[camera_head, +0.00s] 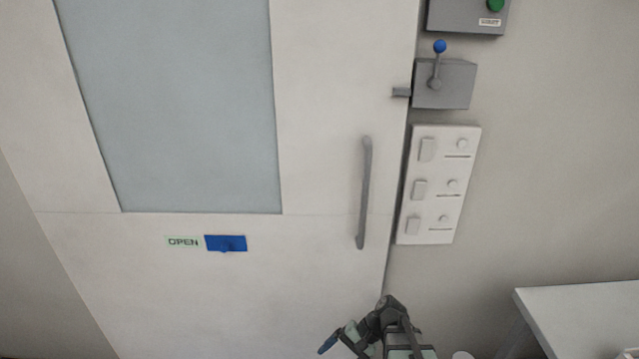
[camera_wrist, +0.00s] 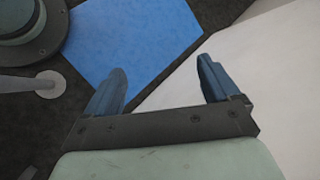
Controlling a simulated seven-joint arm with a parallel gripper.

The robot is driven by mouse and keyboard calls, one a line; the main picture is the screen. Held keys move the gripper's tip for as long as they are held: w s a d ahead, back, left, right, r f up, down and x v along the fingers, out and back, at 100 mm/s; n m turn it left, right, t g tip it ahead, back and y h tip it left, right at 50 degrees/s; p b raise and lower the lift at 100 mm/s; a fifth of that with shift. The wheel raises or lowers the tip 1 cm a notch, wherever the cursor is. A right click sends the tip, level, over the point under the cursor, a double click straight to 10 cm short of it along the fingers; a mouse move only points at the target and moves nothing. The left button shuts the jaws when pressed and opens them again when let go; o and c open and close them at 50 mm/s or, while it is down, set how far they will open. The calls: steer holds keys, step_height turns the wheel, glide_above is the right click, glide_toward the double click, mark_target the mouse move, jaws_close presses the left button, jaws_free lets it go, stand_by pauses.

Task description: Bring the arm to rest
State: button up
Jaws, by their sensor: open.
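My gripper (camera_wrist: 161,78) is open in the wrist view, its two blue fingers apart with nothing between them. In the head view my gripper (camera_head: 328,343) shows at the bottom, low in front of the door (camera_head: 300,285), with a blue finger pointing down and left. My arm is folded at the bottom edge, and its lower part is cut off by the frame. The gripper appears clear of the door handle (camera_head: 364,195).
A grey box with a blue-knobbed lever (camera_head: 445,85) and a white switch panel (camera_head: 438,185) are right of the door. A white table (camera_head: 580,305) stands at lower right. The wrist view shows a blue floor patch (camera_wrist: 130,40) and a white surface (camera_wrist: 285,90).

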steer(key=s+d+f+n+g+h, duration=0.2)
steer(key=s+d+f+h, duration=0.2)
steer(key=s+f, duration=0.8)
steer(key=s+d+f+n+g+h, duration=0.1)
steer(key=s+d+f+h, duration=0.3)
steer(key=s+d+f, duration=0.4)
steer(key=s+f+n, duration=0.1)
steer(key=s+f, duration=0.2)
steer(key=s, duration=0.4)
steer(key=shift+f+g+h, duration=0.3)
steer(key=shift+f+g, duration=0.05)
steer(key=shift+g, duration=0.05)
stand_by(0.4)
